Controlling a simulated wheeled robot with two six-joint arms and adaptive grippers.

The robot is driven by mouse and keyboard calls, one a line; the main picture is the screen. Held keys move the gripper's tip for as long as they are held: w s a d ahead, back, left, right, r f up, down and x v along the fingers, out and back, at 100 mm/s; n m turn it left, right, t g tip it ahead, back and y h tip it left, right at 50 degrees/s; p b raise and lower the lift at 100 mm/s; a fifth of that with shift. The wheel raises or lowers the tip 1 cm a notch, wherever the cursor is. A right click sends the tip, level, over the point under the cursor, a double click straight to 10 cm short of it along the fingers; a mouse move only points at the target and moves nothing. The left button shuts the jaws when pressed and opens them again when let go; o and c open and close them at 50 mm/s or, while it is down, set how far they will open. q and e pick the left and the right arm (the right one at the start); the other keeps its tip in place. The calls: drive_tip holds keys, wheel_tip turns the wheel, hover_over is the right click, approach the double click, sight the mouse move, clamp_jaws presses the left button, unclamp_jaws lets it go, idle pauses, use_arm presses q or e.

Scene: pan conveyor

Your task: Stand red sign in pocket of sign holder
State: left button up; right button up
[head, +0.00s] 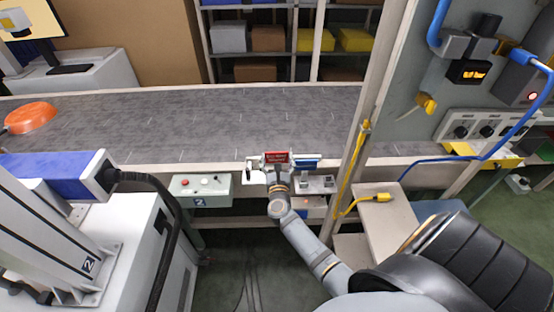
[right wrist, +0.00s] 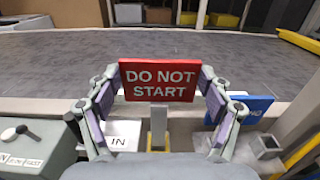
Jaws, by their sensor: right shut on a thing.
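The red sign (right wrist: 158,80) reads "DO NOT START" and stands upright, facing me, between the fingers of my right gripper (right wrist: 158,88), which is shut on it. A pale stem (right wrist: 158,117) shows below the sign, with a yellow-edged part (right wrist: 157,138) beneath it. In the head view the red sign (head: 276,158) is above the conveyor's near edge, with my right gripper (head: 277,167) at it. A white plate marked "IN" (right wrist: 123,135) and a blue plate (right wrist: 240,112) flank it. The holder's pocket is largely hidden, so I cannot tell whether the stem is inside it. My left gripper is not in view.
The grey conveyor belt (head: 200,118) runs behind the sign, with an orange pan (head: 31,117) at far left. A control box (head: 201,190) stands left of my right gripper.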

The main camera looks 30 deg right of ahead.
drive_tip(key=shift+f, duration=0.15)
idle(0.8)
drive_tip(key=shift+f+b, duration=0.35)
drive_tip(key=shift+b, duration=0.2)
drive_tip(key=shift+f+b, duration=1.85)
drive_tip(key=shift+b, duration=0.05)
drive_tip(key=o, duration=1.5)
drive_tip(key=shift+r, duration=0.1)
drive_tip(key=v, duration=1.2)
drive_tip(key=shift+s, duration=0.1)
